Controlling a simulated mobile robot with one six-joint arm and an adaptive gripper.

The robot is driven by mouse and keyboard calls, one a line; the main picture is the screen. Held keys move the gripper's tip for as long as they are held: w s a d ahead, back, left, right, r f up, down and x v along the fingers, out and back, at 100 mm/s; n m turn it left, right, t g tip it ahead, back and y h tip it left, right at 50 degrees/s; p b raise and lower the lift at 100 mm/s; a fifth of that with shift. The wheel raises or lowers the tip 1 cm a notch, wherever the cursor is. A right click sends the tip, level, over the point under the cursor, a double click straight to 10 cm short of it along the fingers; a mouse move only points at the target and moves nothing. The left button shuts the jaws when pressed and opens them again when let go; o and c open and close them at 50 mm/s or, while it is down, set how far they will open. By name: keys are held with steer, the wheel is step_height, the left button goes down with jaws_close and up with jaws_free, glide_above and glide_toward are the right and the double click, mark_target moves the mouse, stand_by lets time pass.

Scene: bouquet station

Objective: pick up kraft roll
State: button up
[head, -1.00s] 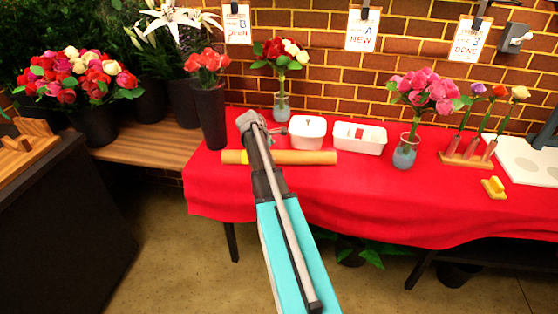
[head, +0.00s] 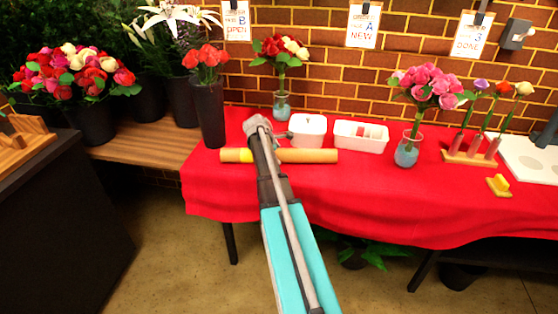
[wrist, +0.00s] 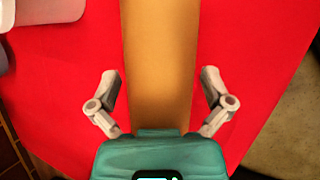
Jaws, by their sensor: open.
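The kraft roll (head: 308,156) is a long tan cylinder with a yellow band near its left end. It lies along the front part of the red table in the head view. In the wrist view the roll (wrist: 158,60) runs up the middle of the picture, between the two fingers. My gripper (wrist: 160,82) is open, with one finger on each side of the roll and a red gap between each fingertip and it. I cannot tell how high the fingers are above the cloth. In the head view my arm crosses in front of the roll and hides part of it.
Behind the roll stand a white tub (head: 307,130) and a white tray (head: 361,136). A dark vase of red flowers (head: 210,112) stands close to its left end. A glass vase of pink flowers (head: 408,148) is to the right. The red cloth (head: 300,188) in front is clear.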

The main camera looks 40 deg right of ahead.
mark_target(279, 150)
steer(key=shift+d+f, duration=0.15)
steer(key=shift+f, duration=0.15)
stand_by(0.4)
steer(key=c, duration=1.1)
steer(key=shift+r, duration=0.2)
step_height(279, 150, up, 3)
steer(key=p, duration=0.3)
steer(key=shift+r, duration=0.2)
steer(key=s+a+r+p, duration=0.9)
steer(key=s+p, duration=0.1)
steer(key=shift+s+a+r, duration=0.15)
steer(key=shift+a, duration=0.1)
